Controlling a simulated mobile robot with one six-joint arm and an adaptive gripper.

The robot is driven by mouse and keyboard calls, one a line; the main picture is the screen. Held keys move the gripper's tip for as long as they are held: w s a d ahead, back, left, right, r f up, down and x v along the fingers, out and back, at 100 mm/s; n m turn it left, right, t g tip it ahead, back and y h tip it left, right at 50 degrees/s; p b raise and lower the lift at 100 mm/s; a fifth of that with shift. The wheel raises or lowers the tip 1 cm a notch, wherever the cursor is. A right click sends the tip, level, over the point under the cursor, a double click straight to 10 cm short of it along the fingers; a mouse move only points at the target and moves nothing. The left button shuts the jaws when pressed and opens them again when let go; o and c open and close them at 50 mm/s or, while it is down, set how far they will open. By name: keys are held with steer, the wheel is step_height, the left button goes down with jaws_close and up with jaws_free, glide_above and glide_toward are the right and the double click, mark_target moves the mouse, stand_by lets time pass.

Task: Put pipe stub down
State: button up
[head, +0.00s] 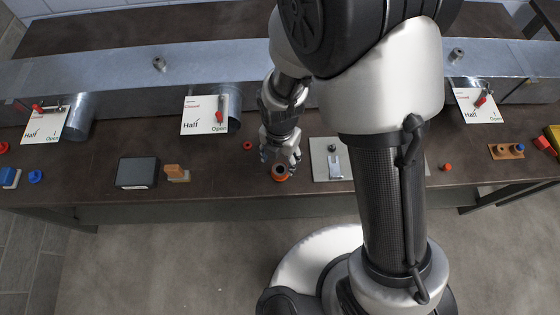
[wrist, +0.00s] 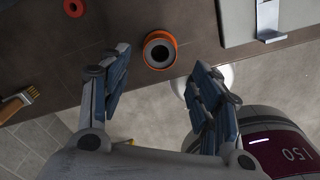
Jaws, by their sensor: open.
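The pipe stub (wrist: 160,50) is a short dark tube with an orange outer ring, standing upright near the front edge of the brown workbench. In the head view the pipe stub (head: 280,173) shows just below my gripper (head: 283,157). In the wrist view my gripper (wrist: 158,95) has its blue-padded fingers spread wide, with nothing between them. The stub lies beyond the fingertips, apart from them in that view.
A grey plate with a metal bracket (head: 333,160) lies right of the stub. A small red ring (head: 247,145) lies behind it to the left. A brush (head: 176,173) and a dark box (head: 137,172) stand further left. Duct with damper cards (head: 205,115) runs behind.

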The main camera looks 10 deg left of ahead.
steer(key=shift+r+p, duration=0.3)
steer(key=shift+r, duration=1.4)
steer(key=d+r+m+t, duration=0.1)
steer(key=d+r+m, duration=0.5)
steer(key=r+m, duration=0.25)
steer(key=d+r+m+t, duration=0.1)
steer(key=d+r+m, duration=0.5)
steer(key=r, duration=0.4)
steer(key=s+d+r+m+t, duration=0.2)
steer(key=s+d+r+m, duration=0.6)
steer(key=m, duration=1)
steer(key=shift+s+d+r+t, duration=0.3)
steer(key=shift+s+d, duration=0.05)
steer(key=shift+s, duration=0.35)
